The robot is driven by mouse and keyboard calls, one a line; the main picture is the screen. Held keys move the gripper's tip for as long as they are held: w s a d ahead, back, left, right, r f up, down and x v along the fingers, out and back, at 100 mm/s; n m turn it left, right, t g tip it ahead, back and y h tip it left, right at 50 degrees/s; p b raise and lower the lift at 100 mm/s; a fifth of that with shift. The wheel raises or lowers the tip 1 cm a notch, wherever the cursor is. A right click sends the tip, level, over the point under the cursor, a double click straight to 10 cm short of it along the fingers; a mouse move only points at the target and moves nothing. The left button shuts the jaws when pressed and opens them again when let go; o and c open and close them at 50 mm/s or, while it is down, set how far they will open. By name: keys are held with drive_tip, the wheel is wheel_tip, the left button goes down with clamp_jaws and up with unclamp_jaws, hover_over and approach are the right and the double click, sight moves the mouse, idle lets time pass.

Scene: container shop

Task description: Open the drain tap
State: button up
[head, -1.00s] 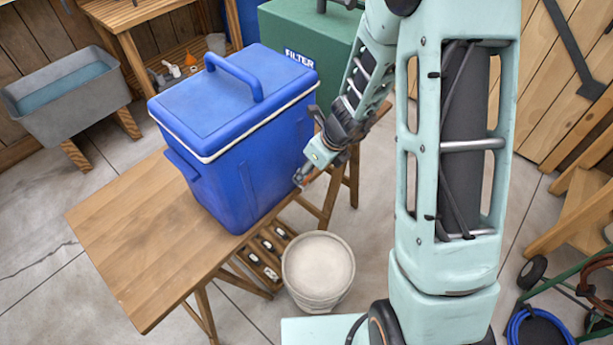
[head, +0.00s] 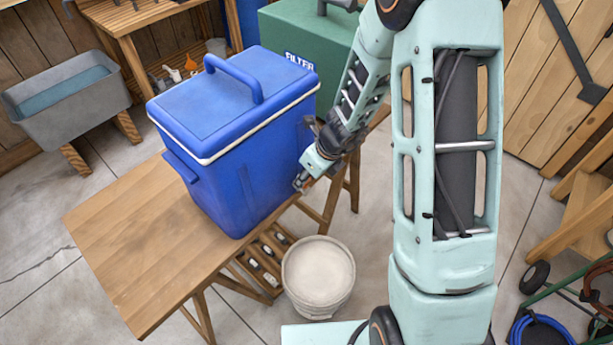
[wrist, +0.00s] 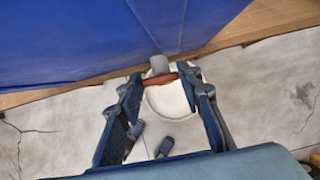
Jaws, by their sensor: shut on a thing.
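The blue cooler (head: 225,160) stands with its lid closed on the wooden table. In the wrist view its blue wall (wrist: 90,40) fills the top. The drain tap, a grey stub (wrist: 159,64) with an orange-red crossways handle (wrist: 160,79), sticks out low on the cooler. My gripper (head: 303,183) is at the cooler's lower right side. In the wrist view its fingers stand on either side of the handle, shut on its ends. The handle lies nearly crosswise to the stub. In the head view my gripper hides the tap.
A pale round bucket (head: 318,275) stands on the floor below the tap, beside the wooden table (head: 130,245). A green FILTER box (head: 290,30) stands behind the cooler. A grey trough (head: 65,90) is at the far left. A hose cart (head: 560,315) is at the lower right.

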drive_tip(key=shift+n, duration=0.4)
drive_tip(key=shift+w+n+g+y+p, duration=0.1)
drive_tip(key=shift+n+g+y+p, duration=0.3)
drive_tip(key=shift+n+p, duration=0.4)
drive_tip(key=shift+d+n+g+y+p, duration=0.1)
drive_tip(key=shift+n+g+y+p, duration=0.35)
drive_tip(key=shift+n, duration=1.25)
drive_tip(key=o, duration=1.2)
drive_tip(key=shift+h, duration=0.25)
drive_tip(key=shift+c, duration=0.2)
drive_tip(key=w+v, duration=0.1)
drive_tip(key=v, duration=0.6)
drive_tip(key=shift+s+d+r, duration=0.2)
drive_tip(key=shift+s+r, duration=0.2)
drive_tip(key=shift+s, duration=0.05)
